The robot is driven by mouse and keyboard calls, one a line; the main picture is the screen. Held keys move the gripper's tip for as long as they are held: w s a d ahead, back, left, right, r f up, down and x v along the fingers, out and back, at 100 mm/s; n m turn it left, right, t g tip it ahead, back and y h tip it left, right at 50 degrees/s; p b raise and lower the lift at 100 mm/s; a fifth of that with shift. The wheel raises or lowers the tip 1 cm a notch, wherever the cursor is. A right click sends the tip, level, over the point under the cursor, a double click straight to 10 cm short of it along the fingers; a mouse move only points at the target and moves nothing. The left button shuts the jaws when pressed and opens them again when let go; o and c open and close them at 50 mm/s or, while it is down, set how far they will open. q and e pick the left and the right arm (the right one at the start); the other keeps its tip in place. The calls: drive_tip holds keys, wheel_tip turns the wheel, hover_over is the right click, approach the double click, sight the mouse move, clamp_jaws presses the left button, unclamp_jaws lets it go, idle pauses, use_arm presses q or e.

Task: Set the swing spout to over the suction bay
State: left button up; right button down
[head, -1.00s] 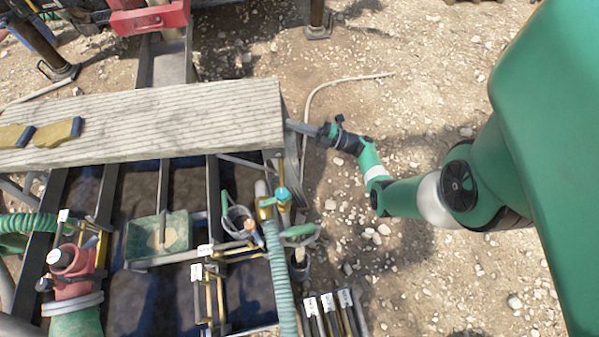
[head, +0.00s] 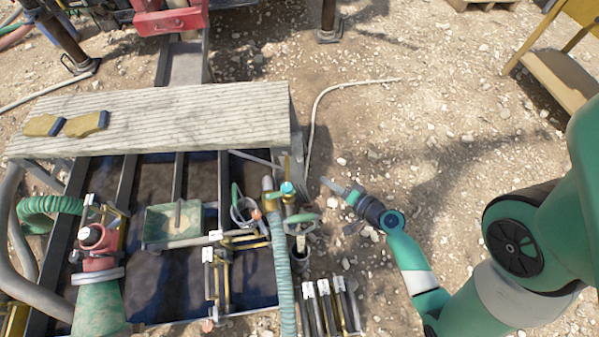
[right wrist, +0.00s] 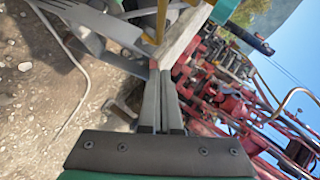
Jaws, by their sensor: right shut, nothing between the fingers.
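The mud tank (head: 263,300) is at lower left in the head view, with open dark bays between its beams. An upright pipe (head: 267,184) with a teal fitting (head: 287,188) stands near its right end, and a ribbed green hose (head: 281,270) hangs from it. I cannot tell for sure which fitting is the swing spout or which bay is the suction bay. My right gripper (head: 328,183) is shut and empty, to the right of the pipe and apart from it. It also shows in the right wrist view (right wrist: 167,80). My left gripper is not in view.
A ribbed plank walkway (head: 200,115) with yellow gloves (head: 65,125) covers the tank's back. A green-handled valve (head: 302,219) and a row of labelled bars (head: 325,300) stand near the right edge. A yellow bench (head: 565,75) stands far right.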

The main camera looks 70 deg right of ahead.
sight(288, 176)
drive_tip(key=a+f+x, duration=0.1)
drive_tip(key=a+x, duration=0.1)
drive_tip(key=x, duration=1)
drive_tip(key=shift+w+f+b, duration=0.2)
drive_tip(key=shift+w+b, duration=0.25)
drive_tip(key=shift+w, duration=0.2)
drive_tip(key=shift+a, duration=0.1)
drive_tip(key=shift+w, duration=0.15)
